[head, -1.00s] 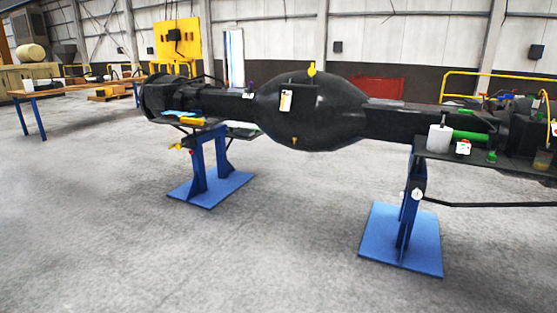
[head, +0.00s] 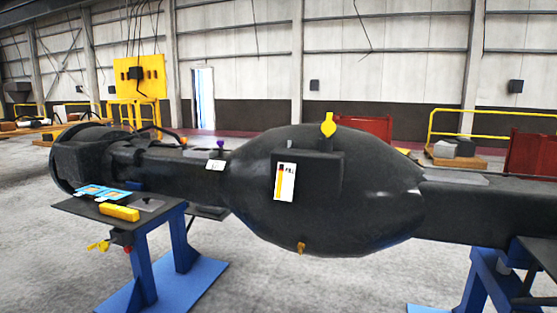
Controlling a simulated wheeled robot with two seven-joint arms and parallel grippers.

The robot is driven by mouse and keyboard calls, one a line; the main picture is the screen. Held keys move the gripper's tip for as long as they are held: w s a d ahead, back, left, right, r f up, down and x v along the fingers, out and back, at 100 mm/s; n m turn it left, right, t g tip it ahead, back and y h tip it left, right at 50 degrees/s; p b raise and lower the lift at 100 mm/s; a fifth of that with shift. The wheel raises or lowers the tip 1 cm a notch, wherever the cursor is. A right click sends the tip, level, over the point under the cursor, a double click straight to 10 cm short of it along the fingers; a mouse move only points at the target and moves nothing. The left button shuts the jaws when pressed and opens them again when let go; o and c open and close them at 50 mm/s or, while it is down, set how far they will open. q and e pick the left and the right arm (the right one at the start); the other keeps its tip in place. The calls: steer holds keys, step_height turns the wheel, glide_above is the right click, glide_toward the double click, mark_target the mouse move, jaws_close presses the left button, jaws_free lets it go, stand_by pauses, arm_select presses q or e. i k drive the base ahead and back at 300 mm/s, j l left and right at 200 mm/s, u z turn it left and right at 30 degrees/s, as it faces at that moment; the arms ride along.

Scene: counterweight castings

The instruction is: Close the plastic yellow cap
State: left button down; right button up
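A yellow cap (head: 328,125) stands up on top of the bulging middle of a large black axle casting (head: 330,215). A white label (head: 284,182) marked "FILL" is on the black block just below and left of the cap. From here I cannot tell whether the cap is fully seated or partly open. A small orange-brown plug (head: 301,248) sits low on the front of the bulge. Neither of my grippers is in the head view.
Blue stands (head: 150,260) carry the casting at both ends. A dark shelf (head: 75,205) at left holds a yellow block (head: 119,213) and blue cards (head: 101,192). A purple-topped fitting (head: 221,146) stands left of the bulge. Open floor (head: 50,270) lies at the lower left.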

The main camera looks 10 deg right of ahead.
mark_target(328, 128)
steer(key=i, duration=0.8)
steer(key=i+z, duration=0.1)
steer(key=i, duration=0.75)
